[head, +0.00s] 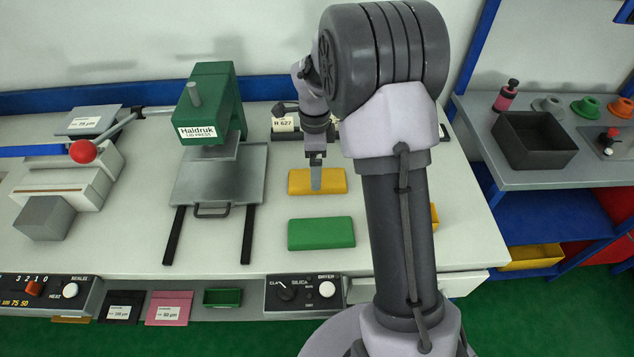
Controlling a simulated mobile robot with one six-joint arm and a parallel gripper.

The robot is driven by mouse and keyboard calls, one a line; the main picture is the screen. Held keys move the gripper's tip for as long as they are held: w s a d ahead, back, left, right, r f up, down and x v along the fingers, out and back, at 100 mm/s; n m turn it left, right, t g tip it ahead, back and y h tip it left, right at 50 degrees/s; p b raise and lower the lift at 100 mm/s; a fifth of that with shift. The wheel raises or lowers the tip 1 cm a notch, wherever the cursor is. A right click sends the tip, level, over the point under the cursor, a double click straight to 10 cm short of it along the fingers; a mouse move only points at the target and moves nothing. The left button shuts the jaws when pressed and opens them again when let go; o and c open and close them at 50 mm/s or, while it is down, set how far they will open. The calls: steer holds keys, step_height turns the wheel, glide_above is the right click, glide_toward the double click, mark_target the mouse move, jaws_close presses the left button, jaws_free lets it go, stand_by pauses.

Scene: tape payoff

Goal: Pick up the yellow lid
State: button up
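The yellow lid (335,181) lies flat on the white bench, behind a green lid (321,234). My gripper (316,186) points straight down over the middle of the yellow lid and covers part of it. I see it edge-on as one narrow grey shape, so I cannot tell whether its fingers are open or touch the lid. My arm hides the bench to the right of the lids, where a small yellow edge shows.
A green Haldruk press (213,105) with a grey plate stands to the left. A machine with a red-knobbed lever (83,151) is further left. A label holder (286,128) stands behind the yellow lid. A dark bin (534,140) sits on the right shelf.

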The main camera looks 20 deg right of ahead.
step_height(320, 180, down, 4)
steer(key=shift+s+d+f+b, duration=0.1)
steer(key=shift+f+b, duration=0.1)
steer(key=shift+b, duration=0.75)
steer(key=shift+r, duration=0.15)
steer(key=shift+c, duration=0.4)
steer(key=c, duration=1.3)
